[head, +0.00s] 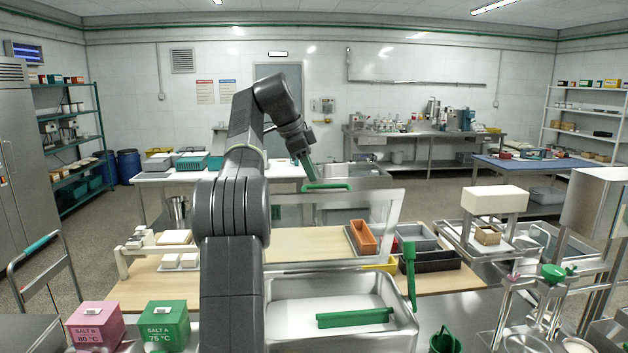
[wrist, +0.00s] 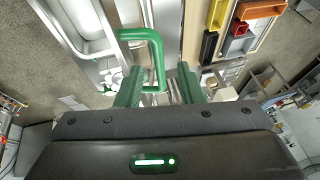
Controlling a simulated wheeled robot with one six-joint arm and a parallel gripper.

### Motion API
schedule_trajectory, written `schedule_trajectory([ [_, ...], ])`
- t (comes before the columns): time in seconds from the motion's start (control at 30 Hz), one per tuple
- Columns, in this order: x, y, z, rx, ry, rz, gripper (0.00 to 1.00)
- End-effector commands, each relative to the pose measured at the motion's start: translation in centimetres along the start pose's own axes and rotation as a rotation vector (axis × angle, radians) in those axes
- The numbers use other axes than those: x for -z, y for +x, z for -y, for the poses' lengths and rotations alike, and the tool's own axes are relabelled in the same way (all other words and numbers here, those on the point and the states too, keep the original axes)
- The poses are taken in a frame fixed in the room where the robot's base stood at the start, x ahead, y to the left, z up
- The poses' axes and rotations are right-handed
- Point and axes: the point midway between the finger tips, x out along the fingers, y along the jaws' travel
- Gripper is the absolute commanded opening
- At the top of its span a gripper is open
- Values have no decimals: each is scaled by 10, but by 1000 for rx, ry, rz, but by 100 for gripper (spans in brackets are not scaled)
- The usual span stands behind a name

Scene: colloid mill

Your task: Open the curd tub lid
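The curd tub (head: 411,338) is a steel basin at the front centre in the head view, with its inside in plain sight. A green bar (head: 355,318) lies in it. Its lid (head: 393,215), a see-through panel with a pale frame, stands raised at the tub's back edge. The lid's green handle (head: 327,187) is at its top edge. My gripper (head: 310,178) is just above the handle's left part. In the wrist view, the handle (wrist: 156,55) is a green loop near the left finger of my gripper (wrist: 160,82). The fingers are apart, with no grip on the handle visible.
A green upright lever (head: 410,275) stands right of the tub. Orange (head: 363,238) and dark bins (head: 432,262) sit behind it. Pink (head: 95,325) and green salt boxes (head: 165,325) stand at front left. A steel stand with a green funnel (head: 553,273) is at right.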

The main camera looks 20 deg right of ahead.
Motion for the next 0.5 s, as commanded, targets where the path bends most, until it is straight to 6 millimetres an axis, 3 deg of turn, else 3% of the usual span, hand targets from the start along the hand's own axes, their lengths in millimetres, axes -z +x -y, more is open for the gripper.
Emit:
schedule_trajectory([
  [0.2,-1,-17,1,-1,-2,1,34],
  [0.5,-1,-21,0,-2,-2,1,34],
])
